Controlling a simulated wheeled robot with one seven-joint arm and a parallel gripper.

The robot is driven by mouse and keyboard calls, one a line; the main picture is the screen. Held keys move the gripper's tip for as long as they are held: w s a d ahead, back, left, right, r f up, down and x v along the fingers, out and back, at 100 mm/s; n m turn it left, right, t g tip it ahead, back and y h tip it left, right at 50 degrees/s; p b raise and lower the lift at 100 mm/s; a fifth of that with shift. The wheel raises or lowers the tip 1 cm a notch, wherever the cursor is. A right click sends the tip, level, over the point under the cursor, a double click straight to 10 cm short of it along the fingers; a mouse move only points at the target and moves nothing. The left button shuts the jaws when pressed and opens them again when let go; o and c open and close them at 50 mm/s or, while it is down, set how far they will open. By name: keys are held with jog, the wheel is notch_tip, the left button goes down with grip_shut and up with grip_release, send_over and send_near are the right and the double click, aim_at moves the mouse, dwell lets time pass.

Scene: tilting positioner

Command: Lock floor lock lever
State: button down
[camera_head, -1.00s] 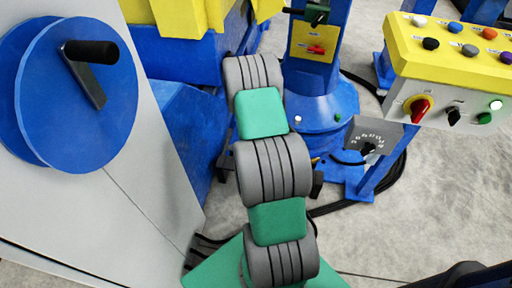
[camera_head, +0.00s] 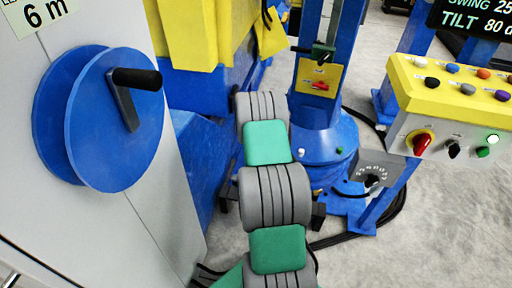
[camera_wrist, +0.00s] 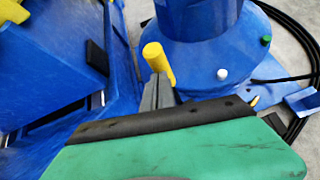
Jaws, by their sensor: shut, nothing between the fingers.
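A lever with a yellow grip (camera_wrist: 158,62) stands beside the round blue column base in the wrist view; I take it to be the floor lock lever. My gripper (camera_wrist: 158,84) shows as narrow grey fingers above the black and green edge of my own wrist. The fingers are shut with nothing between them. Their tips are close to the yellow grip's lower end; I cannot tell whether they touch it. The lever's lower part is hidden. In the head view my grey and green arm hides the gripper and the lever.
The blue column base (camera_head: 320,140) carries a white and a green button. A grey cabinet with a blue handwheel (camera_head: 110,120) is at left. Black cables (camera_head: 385,215) lie on the floor.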

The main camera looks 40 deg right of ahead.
jog(key=s+a+r+p, duration=0.2)
jog(key=a+r, duration=0.3)
jog(key=r, duration=0.4)
jog(key=shift+s+a+r+p, duration=0.35)
jog(key=shift+p, duration=0.3)
